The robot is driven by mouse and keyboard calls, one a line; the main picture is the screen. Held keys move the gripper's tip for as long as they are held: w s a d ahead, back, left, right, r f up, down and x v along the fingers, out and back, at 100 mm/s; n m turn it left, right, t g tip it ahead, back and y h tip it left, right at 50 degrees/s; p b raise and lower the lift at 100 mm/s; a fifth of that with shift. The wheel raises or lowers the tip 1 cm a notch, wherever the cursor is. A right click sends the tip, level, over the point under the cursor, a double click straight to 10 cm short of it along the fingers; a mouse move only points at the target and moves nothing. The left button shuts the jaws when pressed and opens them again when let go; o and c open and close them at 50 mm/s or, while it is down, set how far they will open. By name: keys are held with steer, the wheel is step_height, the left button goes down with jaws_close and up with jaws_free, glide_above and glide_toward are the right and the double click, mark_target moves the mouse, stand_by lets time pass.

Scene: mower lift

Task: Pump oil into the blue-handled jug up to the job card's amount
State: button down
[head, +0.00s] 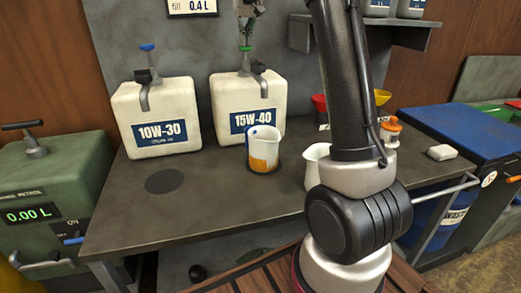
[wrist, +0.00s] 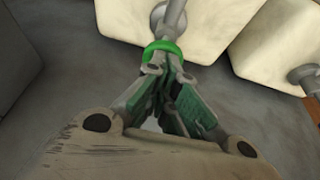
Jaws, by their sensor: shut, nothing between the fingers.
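The blue-handled jug (head: 263,153) stands upright on the bench, in front of the white 15W-40 container (head: 220,100). Amber oil fills its lower part; I cannot read the level against a scale. My gripper (head: 245,22) is above this pump, partly cut off by the top edge. In the wrist view the closed fingertips are at the green collar (wrist: 163,48); I cannot tell if they touch. The job card (head: 192,5), partly cut off, reads "fill 0.4 L".
A white jug (head: 315,165) stands right, partly behind my arm. A green petrol unit (head: 55,200) reads 0.00 L. The bench's front left is clear.

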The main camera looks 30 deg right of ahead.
steer(key=shift+r, duration=1.8)
steer(key=shift+f, duration=0.1)
steer(key=shift+f, duration=3)
steer(key=shift+r, duration=3.15)
